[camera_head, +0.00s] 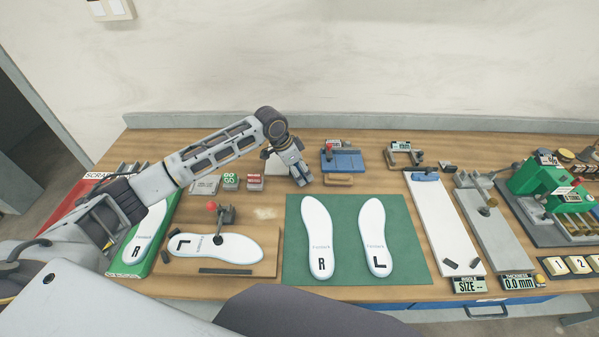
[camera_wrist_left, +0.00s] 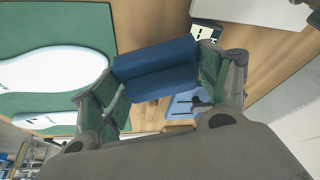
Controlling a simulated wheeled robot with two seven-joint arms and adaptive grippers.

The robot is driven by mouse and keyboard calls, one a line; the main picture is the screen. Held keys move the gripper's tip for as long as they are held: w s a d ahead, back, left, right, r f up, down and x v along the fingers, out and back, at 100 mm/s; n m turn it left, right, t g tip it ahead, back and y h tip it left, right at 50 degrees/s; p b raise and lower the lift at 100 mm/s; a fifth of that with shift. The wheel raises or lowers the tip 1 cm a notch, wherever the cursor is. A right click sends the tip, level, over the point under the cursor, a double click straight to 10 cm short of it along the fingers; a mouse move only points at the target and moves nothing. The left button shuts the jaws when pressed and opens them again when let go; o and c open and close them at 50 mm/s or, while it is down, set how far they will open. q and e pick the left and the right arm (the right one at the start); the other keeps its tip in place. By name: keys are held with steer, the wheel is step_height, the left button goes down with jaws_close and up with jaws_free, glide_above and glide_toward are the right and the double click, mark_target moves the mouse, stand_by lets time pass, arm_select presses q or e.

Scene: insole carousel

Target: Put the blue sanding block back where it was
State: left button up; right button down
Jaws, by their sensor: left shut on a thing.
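My left gripper (camera_head: 301,178) hangs over the back-middle of the bench, just left of the blue fixture. In the left wrist view its two green-padded fingers are shut on the blue sanding block (camera_wrist_left: 157,68), one at each end. The block is a dark blue bar with a lengthwise step. It appears held above the wooden bench top, though the height is hard to tell. In the head view the gripper hides most or all of the block. My right gripper is not in view.
A green mat (camera_head: 293,262) carries two white insoles, R (camera_head: 318,225) and L (camera_head: 373,225). The blue fixture (camera_head: 348,161) with a red knob stands close right of the gripper. GO/NO GO blocks (camera_head: 231,181) stand left. A wooden board (camera_head: 260,268) with a clamped insole lies in front.

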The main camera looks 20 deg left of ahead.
arm_select(q)
steer(key=shift+f, duration=0.75)
steer(key=shift+f, duration=0.2)
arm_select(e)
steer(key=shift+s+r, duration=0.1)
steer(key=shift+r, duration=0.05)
arm_select(q)
steer(key=shift+f, duration=0.3)
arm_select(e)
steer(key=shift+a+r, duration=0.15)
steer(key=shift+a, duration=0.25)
arm_select(q)
steer(key=o, duration=1.1)
steer(key=shift+o, duration=0.2)
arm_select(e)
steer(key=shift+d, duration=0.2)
arm_select(q)
steer(key=shift+r, duration=0.15)
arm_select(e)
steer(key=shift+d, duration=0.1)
